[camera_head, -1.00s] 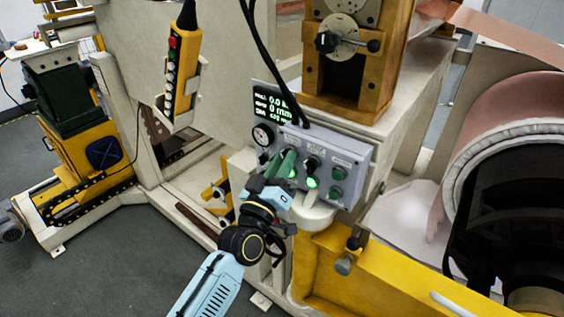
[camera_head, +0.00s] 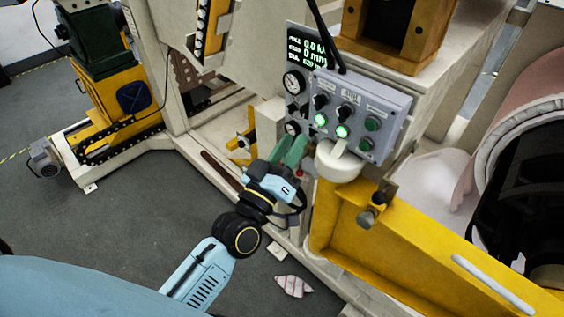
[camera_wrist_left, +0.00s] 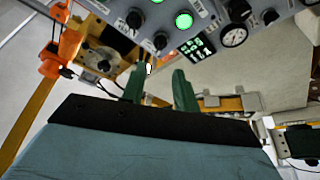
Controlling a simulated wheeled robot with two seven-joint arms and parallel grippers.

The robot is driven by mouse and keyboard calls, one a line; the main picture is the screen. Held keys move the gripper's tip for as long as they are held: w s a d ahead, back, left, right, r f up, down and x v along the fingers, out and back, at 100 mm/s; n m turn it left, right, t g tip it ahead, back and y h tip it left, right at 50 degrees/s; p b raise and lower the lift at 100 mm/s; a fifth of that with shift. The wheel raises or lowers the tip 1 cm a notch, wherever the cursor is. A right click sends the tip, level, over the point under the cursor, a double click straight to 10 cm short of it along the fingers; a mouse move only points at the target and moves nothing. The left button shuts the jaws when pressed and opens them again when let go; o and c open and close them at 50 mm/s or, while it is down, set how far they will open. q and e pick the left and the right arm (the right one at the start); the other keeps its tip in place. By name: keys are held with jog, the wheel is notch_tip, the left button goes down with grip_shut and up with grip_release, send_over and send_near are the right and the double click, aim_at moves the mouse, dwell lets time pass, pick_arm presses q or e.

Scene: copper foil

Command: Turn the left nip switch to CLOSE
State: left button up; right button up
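The grey control box (camera_head: 384,104) carries two black knob switches side by side above two lit green lamps. The left switch (camera_head: 319,101) is uncovered; I cannot read its label or pointer position. The right switch (camera_head: 343,111) is beside it. In the left wrist view the panel appears inverted at the top, with the left switch (camera_wrist_left: 160,40) and right switch (camera_wrist_left: 135,18). My left gripper (camera_head: 291,151) is below and left of the box, apart from the switches. Its green fingers (camera_wrist_left: 160,86) are parted with nothing between them. My right gripper is not in view.
A lit display (camera_head: 306,48) and a round gauge (camera_head: 293,82) are left of the box. Green buttons (camera_head: 372,124) are on its right side. A yellow beam (camera_head: 400,255) and a white post lie below. Open grey floor (camera_head: 120,220) is at the left.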

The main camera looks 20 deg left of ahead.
pick_arm(q)
jog(key=v, duration=0.3)
jog(key=shift+s+b, duration=0.25)
jog(key=shift+b, duration=0.05)
jog(key=shift+f, duration=0.15)
jog(key=s+f+m+g+b, duration=0.1)
jog(key=s+f+g+b, duration=0.15)
jog(key=f, duration=1.15)
jog(key=s+f+m+g+b, duration=0.2)
jog(key=f+g, duration=0.2)
jog(key=f, duration=1)
jog(key=s+f+m+g+b, duration=0.15)
jog(key=f+g, duration=0.25)
jog(key=f, duration=1)
jog(key=s+a+f+m+g+y+b, duration=0.1)
jog(key=s+a+f+g+y+b, duration=0.2)
jog(key=s+f, duration=1.05)
jog(key=s+a+f+m+g+b, duration=0.1)
jog(key=s+a+f+g, duration=0.1)
jog(key=s+f, duration=0.4)
jog(key=s+a+f+m+g+b, duration=0.1)
jog(key=s+f+g, duration=0.4)
jog(key=s, duration=0.7)
jog(key=shift+s+a+f+b, duration=0.2)
jog(key=shift+a+f+b, duration=0.35)
jog(key=shift+a+f, duration=0.3)
